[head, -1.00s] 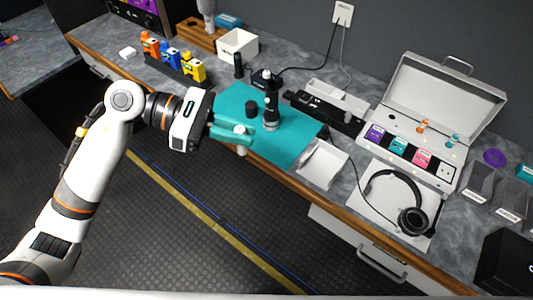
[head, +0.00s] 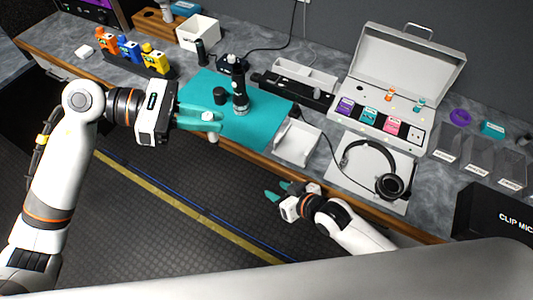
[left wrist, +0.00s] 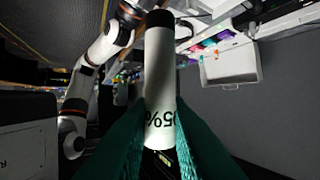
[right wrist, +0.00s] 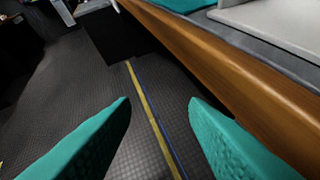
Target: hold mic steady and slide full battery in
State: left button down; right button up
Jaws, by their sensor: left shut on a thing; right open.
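My left gripper (head: 212,121) is shut on a white cylinder (left wrist: 160,75) in front of the bench edge. The cylinder has a black end and a percent figure, turned over and hard to read. A dark microphone (head: 239,97) with a light band stands upright on the teal mat (head: 262,118), right of and beyond my left gripper. A short black cylinder (head: 220,96) stands on the mat left of the microphone. My right gripper (head: 277,192) is open and empty, over the floor in front of the bench; its fingers also show in the right wrist view (right wrist: 160,105).
A white tray (head: 297,143) stands right of the mat, with headphones (head: 375,171) on a white pad further right. An open white case (head: 381,112) holds coloured blocks. Orange, blue and yellow items (head: 130,53) stand in a rack at the left. The wooden bench edge (right wrist: 200,55) lies beside my right gripper.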

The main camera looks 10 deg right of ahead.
notch_tip(320, 180, up, 16)
jog(key=a+n+t+y, duration=0.2)
jog(key=a+n+y, duration=0.1)
jog(key=y, duration=0.1)
jog(key=n+y, duration=0.3)
jog(key=y, duration=0.1)
send_near(216, 136)
jog(key=x, duration=1.1)
jog(key=shift+w+a, duration=0.1)
jog(key=shift+a, duration=0.05)
grip_shut()
pick_arm(q)
jog(key=c, duration=1.3)
grip_release()
